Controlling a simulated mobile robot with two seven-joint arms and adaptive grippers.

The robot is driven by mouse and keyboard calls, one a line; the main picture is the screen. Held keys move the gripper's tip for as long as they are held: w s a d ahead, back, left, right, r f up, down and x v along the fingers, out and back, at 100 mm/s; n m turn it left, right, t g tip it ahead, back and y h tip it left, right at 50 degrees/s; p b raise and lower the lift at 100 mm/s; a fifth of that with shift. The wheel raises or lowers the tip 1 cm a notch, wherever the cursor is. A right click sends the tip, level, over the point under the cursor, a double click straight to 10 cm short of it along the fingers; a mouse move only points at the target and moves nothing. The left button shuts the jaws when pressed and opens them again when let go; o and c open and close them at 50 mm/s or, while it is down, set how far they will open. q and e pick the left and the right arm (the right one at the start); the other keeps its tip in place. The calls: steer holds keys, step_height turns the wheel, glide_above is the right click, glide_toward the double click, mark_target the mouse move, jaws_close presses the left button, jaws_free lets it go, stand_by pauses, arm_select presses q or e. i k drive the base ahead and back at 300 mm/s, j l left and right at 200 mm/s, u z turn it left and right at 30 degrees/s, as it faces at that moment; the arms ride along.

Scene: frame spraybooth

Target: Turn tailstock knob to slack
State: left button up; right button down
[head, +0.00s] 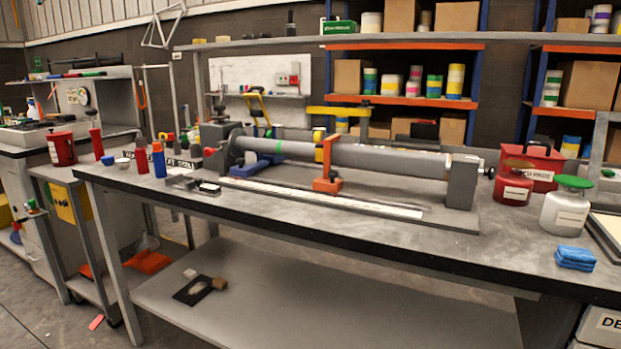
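A lathe-like fixture stands along the grey workbench (390,240), with a long grey tube (385,157) held level in it. The tailstock (461,182) is the grey upright block at the fixture's right end. A small dark knob (489,173) sticks out on the tailstock's right side, close to a red can. The knob is too small to tell its turn position or any marking. The headstock (218,140) is at the left end. An orange rest (327,180) supports the tube near its middle. Neither of my grippers is in view.
Right of the tailstock stand the red can (513,188), a red box (541,165), a white jar with green lid (565,212) and blue cloths (575,257). Blue and orange bottles (158,160) stand at the left end. The bench front before the tailstock is clear.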

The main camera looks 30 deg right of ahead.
mark_target(491, 173)
steer(key=k+l+z, duration=0.1)
steer(key=l+z, duration=1.1)
